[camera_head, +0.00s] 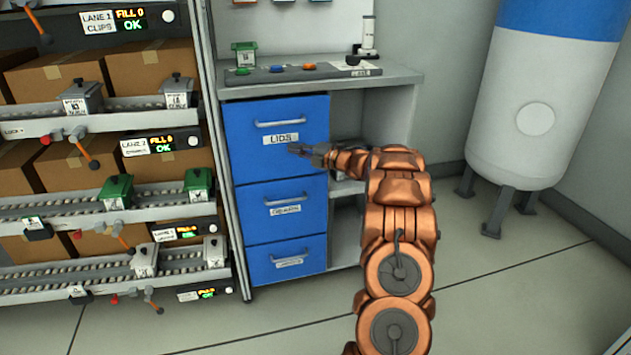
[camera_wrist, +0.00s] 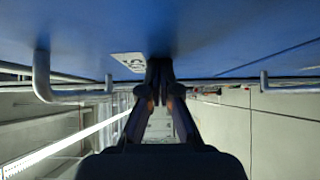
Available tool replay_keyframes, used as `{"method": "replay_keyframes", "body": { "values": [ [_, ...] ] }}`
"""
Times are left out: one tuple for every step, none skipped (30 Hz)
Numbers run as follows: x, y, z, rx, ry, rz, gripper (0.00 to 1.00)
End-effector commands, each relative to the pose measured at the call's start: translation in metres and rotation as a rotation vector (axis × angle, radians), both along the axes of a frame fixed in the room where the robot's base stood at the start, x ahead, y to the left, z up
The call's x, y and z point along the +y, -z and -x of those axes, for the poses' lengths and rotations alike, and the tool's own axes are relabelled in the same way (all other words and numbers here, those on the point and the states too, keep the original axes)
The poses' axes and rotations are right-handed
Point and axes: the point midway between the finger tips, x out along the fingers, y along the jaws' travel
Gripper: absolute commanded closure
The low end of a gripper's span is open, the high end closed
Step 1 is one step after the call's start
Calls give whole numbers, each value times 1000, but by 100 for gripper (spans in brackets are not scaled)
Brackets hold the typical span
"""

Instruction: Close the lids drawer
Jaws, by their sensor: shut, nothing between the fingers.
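The lids drawer (camera_head: 252,132) is the top blue drawer of the cabinet under the counter, with a bar handle and a white LIDS label. Its front looks about level with the drawers below in the head view. My gripper (camera_head: 296,150) is shut and empty, just in front of the drawer face, below and right of the label. In the wrist view the blue drawer front (camera_wrist: 230,35) fills the top, with the handle (camera_wrist: 45,85) at left. My shut fingertips (camera_wrist: 158,68) are at the label's edge; I cannot tell whether they touch the face.
Two more blue drawers (camera_head: 287,210) sit below. The grey counter (camera_head: 400,78) holds a button panel and a small green bin. A rack of boxes (camera_head: 60,75) stands close at left. A white and blue tank (camera_head: 540,100) stands at right. Floor in front is clear.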

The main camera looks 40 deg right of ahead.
Motion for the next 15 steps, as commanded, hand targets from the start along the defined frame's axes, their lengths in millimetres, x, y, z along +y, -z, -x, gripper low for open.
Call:
{"method": "replay_keyframes", "body": {
  "values": [
    [-4, -5, -3, -7, 17, 3, 100],
    [-4, -5, -3, -8, 17, 4, 100],
    [-4, -5, -4, -8, 18, 4, 100],
    [-4, -5, -4, -8, 18, 4, 100],
    [-4, -5, -4, -7, 18, 4, 100],
    [-4, -5, -4, -7, 18, 5, 100],
    [-4, -5, -4, -7, 18, 5, 100],
    [-4, -5, -3, -7, 18, 5, 100],
    [-3, -5, -3, -7, 18, 6, 100],
    [-3, -5, -2, -7, 18, 6, 100],
    [-2, -5, -1, -7, 18, 6, 100],
    [-1, -4, 1, -7, 17, 5, 100],
    [1, -4, 2, -6, 16, 5, 100],
    [2, -3, 4, -6, 15, 4, 100],
    [4, -2, 7, -5, 14, 5, 100]
  ]
}}
